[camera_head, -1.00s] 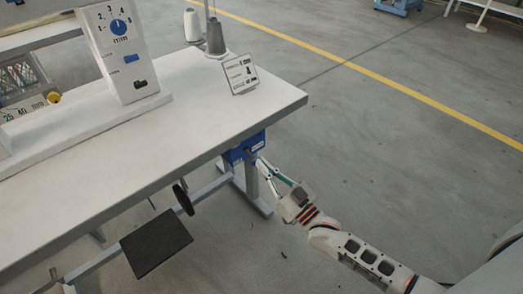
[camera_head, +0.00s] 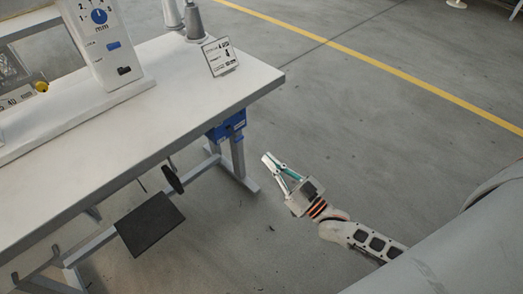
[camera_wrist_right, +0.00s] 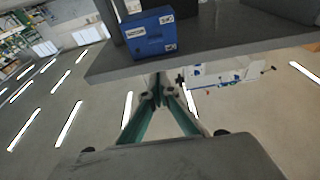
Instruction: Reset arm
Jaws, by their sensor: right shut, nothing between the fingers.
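My right gripper (camera_head: 268,158) is off to the right of the table leg, below the level of the tabletop, in the head view. Its fingers are shut with nothing between them, and it points up and left toward the table's right end. In the right wrist view the gripper's fingers (camera_wrist_right: 158,90) meet at their tips in front of the blue box (camera_wrist_right: 150,32), with a gap between. The blue box also shows under the tabletop in the head view (camera_head: 228,124). My left gripper is not in view.
The white table (camera_head: 190,85) carries a machine with a dial (camera_head: 98,17), thread cones (camera_head: 194,22) and a small sign (camera_head: 220,57). A black pedal (camera_head: 150,224) hangs below, left of my arm. The grey floor right of the table is clear.

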